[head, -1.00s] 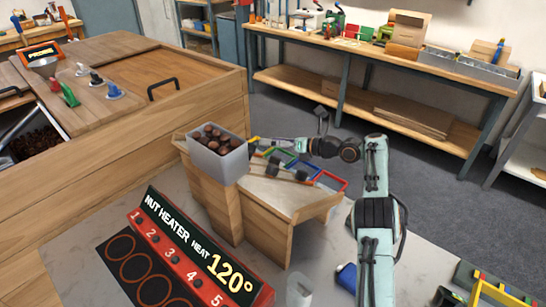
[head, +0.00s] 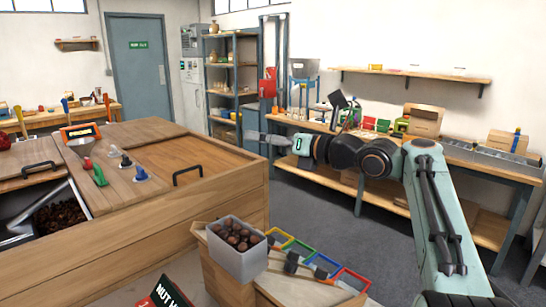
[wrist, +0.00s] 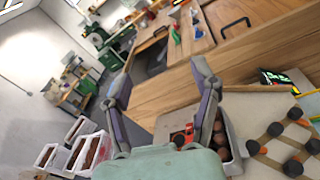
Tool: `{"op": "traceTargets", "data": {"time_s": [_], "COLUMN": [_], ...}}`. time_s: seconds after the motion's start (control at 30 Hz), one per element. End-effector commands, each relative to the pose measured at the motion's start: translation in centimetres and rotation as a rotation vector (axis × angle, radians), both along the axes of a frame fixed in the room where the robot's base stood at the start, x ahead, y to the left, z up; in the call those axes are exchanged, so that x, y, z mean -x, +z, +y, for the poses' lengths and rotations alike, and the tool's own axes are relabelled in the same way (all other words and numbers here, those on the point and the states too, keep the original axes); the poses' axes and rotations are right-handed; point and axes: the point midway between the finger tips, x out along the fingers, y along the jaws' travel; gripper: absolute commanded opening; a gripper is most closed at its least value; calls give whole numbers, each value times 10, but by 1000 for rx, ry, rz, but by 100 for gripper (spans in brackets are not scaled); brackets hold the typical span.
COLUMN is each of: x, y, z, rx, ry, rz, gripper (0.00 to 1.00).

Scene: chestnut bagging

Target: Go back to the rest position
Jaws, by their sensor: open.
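My gripper (head: 248,135) is raised in the head view, above and behind the grey bin, pointing left toward the wooden cabinet. In the wrist view my gripper (wrist: 160,85) has its two fingers spread apart with nothing between them. The grey bin (head: 235,262) holds several brown chestnuts (head: 235,237) and stands on the small wooden stand. In the wrist view the bin (wrist: 233,130) is partly hidden behind the right finger.
The wooden cabinet (head: 225,200) with an open drawer of chestnuts (head: 60,217) is at left. Coloured frames (head: 323,266) lie beside the bin. A workbench (head: 460,160) runs along the back wall. Open air surrounds my gripper.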

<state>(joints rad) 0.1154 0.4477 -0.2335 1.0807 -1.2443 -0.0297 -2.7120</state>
Motion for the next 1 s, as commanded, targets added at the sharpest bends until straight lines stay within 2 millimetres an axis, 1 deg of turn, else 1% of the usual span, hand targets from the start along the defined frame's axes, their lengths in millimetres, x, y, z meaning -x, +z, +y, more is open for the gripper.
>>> {"op": "traceTargets", "data": {"time_s": [0.03,0.07,0.1,0.17,0.23,0.27,0.3,0.37,0.4,0.47,0.5,0.57,0.6,0.63,0.7,0.73,0.8,0.83,0.9,1.0], "x": [22,33,49,75,109,125,147,180,201,232,253,285,307,323,352,361,372,375,379,380], "y": [17,21,22,15,-9,-24,-49,-91,-119,-161,-188,-227,-250,-266,-289,-294,-296,-296,-296,-295], "z": [5,6,7,7,6,4,0,-9,-16,-28,-38,-52,-62,-69,-82,-86,-92,-93,-93,-93], "rx": [-37,-65,-108,-184,-292,-344,-422,-546,-627,-757,-850,-998,-1103,-1180,-1363,1424,1436,1441,1449,1468], "ry": [-40,-71,-117,-198,-315,-379,-478,-651,-776,-982,-1137,-1394,-1586,-1734,-2044,2124,2065,2042,1999,1959], "rz": [63,125,220,395,639,754,918,1156,1296,1483,1592,1725,1792,1823,1833,-1794,-1558,-1486,-1375,-1301], "gripper": [62,62,62,62,62,62,62,62,62,62,62,62,62,62,62,62,62,62,62,62]}}
